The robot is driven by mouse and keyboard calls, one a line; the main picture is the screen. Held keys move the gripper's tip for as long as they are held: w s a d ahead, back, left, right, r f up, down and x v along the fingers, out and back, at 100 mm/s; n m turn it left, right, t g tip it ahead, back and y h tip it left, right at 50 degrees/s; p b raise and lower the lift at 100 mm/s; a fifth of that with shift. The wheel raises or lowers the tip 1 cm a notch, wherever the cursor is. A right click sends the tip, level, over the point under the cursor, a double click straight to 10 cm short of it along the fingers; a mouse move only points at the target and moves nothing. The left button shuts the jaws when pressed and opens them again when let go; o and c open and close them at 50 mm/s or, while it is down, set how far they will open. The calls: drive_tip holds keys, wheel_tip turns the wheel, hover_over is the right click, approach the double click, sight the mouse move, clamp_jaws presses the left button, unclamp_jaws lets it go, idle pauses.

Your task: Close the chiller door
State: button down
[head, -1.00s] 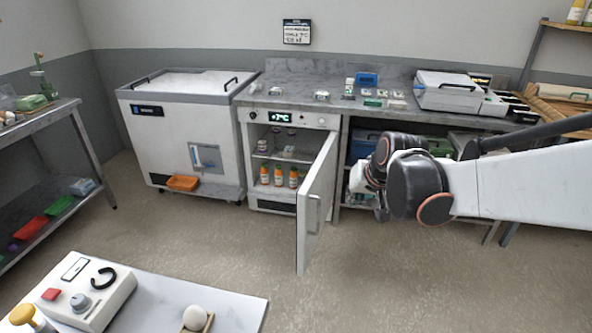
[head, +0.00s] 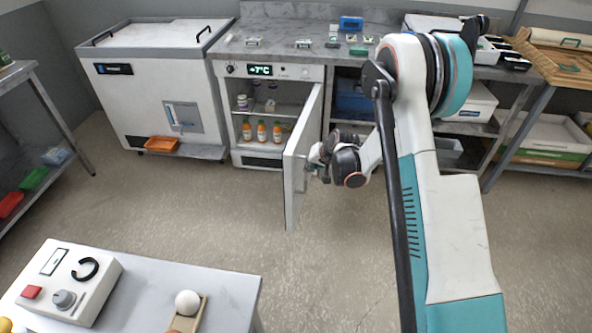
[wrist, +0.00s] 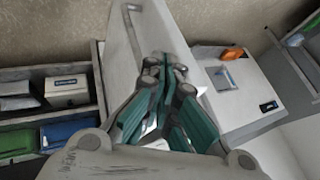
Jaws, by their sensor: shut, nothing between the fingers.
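The chiller (head: 243,154) is a white cabinet under the counter, with a lit temperature display on its top panel. Its door (head: 294,183) stands wide open, swung out from the chiller's right side. Bottles and jars show on the shelves inside. My gripper (head: 314,164) is at the right, outer face of the door, near its free edge. In the wrist view my gripper (wrist: 168,72) is shut and empty, with the door (wrist: 146,38) in front of it and the door's bar handle (wrist: 131,19) further up. I cannot tell whether the fingertips touch the door.
A white chest freezer (head: 142,88) stands left of the chiller, with an orange tray (head: 161,144) low at its front. A table (head: 228,300) with a control box (head: 70,283) is in the foreground. Open floor (head: 200,215) lies before the chiller. Shelves with bins are right of it.

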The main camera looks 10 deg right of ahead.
wheel_tip(320, 180, down, 3)
drive_tip(key=w, duration=0.1)
drive_tip(key=b, duration=0.4)
approach(294, 176)
drive_tip(key=x, duration=0.4)
drive_tip(key=shift+w+a+f, duration=0.1)
drive_tip(key=shift+w+f, duration=0.05)
drive_tip(key=shift+f, duration=0.15)
